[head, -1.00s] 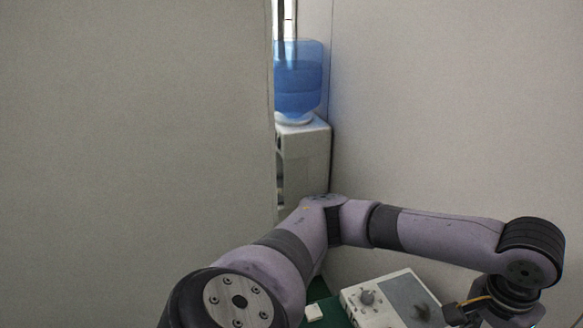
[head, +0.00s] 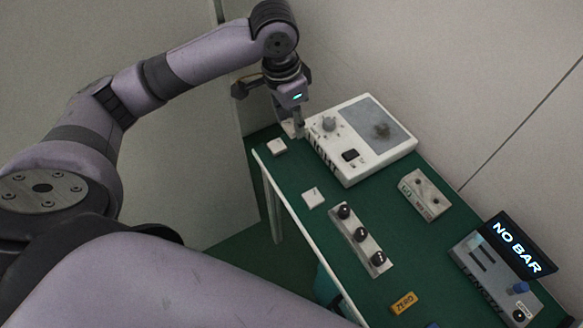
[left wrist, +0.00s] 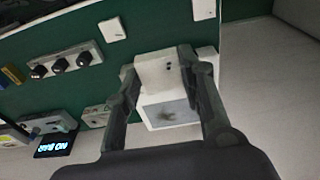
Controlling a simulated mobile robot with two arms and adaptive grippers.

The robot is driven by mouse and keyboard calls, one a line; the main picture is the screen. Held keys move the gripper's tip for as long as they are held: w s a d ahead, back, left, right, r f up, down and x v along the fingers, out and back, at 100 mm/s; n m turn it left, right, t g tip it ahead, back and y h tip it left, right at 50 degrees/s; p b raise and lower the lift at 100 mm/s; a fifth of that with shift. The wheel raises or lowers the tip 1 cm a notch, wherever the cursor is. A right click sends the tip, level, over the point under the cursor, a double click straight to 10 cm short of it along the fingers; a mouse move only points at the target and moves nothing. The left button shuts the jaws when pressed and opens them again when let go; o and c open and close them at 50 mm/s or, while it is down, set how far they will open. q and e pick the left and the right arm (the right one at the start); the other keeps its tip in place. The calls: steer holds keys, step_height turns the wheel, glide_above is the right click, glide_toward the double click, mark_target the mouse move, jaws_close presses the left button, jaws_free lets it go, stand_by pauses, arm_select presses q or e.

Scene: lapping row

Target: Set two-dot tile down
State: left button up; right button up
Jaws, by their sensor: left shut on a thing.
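My left gripper (head: 298,130) points down at the far left corner of the green table, close beside the white machine with the dial. It is shut on the two-dot tile (left wrist: 155,72), a white tile with two dark dots that shows between the fingers (left wrist: 158,85) in the left wrist view. In the head view only a pale bit of the tile shows by the fingertips. I cannot tell whether the tile touches the table. My right gripper is out of view.
The white machine (head: 342,164) stands right beside the gripper. Two other white tiles, one near the corner (head: 276,147) and one along the left edge (head: 313,197), lie on the green table (head: 300,172). A three-knob strip (head: 349,227), a grey block (head: 425,194) and a "NO BAR" display (head: 517,246) stand further right.

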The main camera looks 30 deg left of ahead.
mark_target(294, 173)
arm_select(q)
step_height(294, 173, down, 18)
stand_by(0.4)
steer(key=o, duration=1.2)
steer(key=shift+f, duration=0.1)
steer(key=shift+c, duration=0.2)
steer(key=r, duration=0.4)
steer(key=s+r, duration=0.1)
steer(key=r, duration=0.7)
steer(key=shift+s+a+r, duration=0.1)
steer(key=shift+s+a, duration=0.2)
steer(key=shift+a, duration=0.1)
